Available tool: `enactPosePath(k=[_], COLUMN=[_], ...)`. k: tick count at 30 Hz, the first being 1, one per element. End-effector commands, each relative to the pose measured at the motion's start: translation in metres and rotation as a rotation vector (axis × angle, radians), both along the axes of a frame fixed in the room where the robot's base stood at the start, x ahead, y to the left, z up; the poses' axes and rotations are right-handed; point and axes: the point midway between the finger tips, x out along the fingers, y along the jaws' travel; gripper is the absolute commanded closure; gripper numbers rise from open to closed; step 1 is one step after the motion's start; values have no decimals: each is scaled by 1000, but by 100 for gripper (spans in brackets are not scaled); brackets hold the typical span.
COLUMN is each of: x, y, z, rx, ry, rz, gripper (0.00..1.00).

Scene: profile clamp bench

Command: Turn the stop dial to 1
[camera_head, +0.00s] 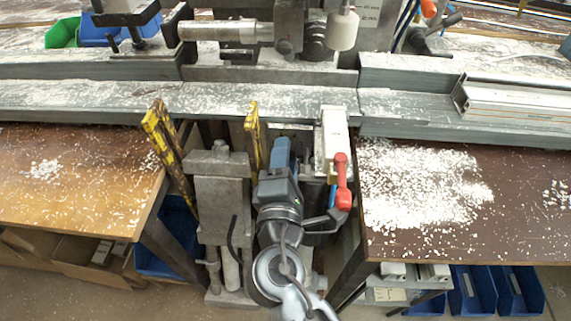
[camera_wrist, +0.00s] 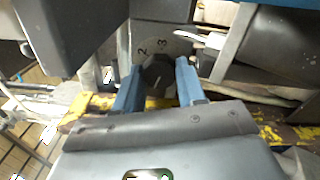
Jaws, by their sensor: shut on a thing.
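A 1 cannot be made out. The blue fingers of my gripper (camera_wrist: 158,69) are on either side of the knob and shut on it. Which number the knob points to is not clear. In the head view my gripper (camera_head: 284,158) reaches in under the front edge of the bench, and the dial is hidden there.
A red-handled lever (camera_head: 342,182) stands close right of my gripper. Yellow bars (camera_head: 167,145) and a grey metal block (camera_head: 221,190) are to its left. Brown tabletops with white chips flank the gap. Grey rails (camera_head: 270,99) cross behind.

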Motion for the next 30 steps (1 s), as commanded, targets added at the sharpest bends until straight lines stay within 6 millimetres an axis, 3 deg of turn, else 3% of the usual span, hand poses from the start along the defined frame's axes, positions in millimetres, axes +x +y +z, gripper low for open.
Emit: enactPosePath(k=[18,30], x=[0,0], y=[-1,-1], z=[-5,-2], rx=[550,729], ry=[-18,-23], rz=[-2,-3], gripper=[91,91])
